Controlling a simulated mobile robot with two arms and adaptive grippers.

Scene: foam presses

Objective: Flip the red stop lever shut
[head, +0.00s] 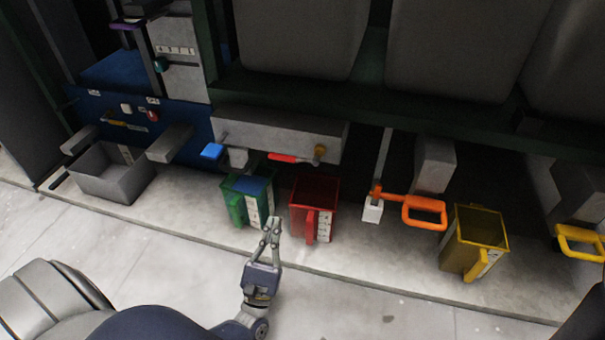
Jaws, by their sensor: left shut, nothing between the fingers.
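The red lever (288,158) lies nearly flat along the lower edge of a grey box (285,132), just left of a round yellow-orange knob (320,150). My left gripper (271,222) is shut and empty. In the picture it is below the lever, in front of the gap between the green jug and the red jug, and apart from the lever. My right gripper is not in view.
The green jug (236,206) and red jug (312,194) stand on the ledge below the lever. A blue button (211,151) is left of it. An orange handle (424,211) and a yellow jug (470,240) are right. A grey bin (108,182) stands left. The front floor is clear.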

